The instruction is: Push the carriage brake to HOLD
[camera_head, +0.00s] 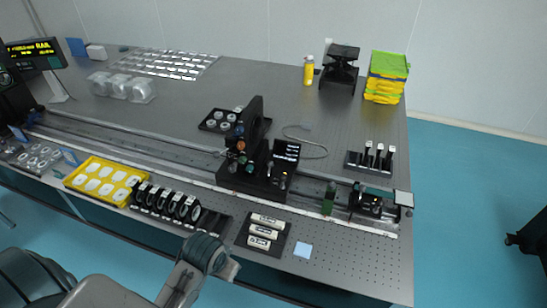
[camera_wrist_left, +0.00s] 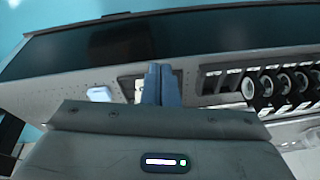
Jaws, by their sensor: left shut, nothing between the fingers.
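The black carriage (camera_head: 242,180) sits on the long rail at the middle of the table, with a tall dark plate, coloured knobs and a small labelled panel (camera_head: 286,151). Small knobs or levers show on its right part (camera_head: 283,180); I cannot tell which is the brake or how it is set. My left gripper (camera_head: 229,268) is at the table's front edge, in front of and below the carriage, apart from it. In the left wrist view its fingers (camera_wrist_left: 163,84) are shut and empty. The carriage is not clearly seen there. My right gripper is not in view.
Near the front edge are a yellow tray (camera_head: 67,181), a row of dark ringed lenses (camera_head: 165,200), a black tray of white cylinders (camera_head: 245,238) and a pale blue square (camera_head: 303,250). A green piece (camera_head: 329,199) and an end unit (camera_head: 371,203) stand right of the carriage.

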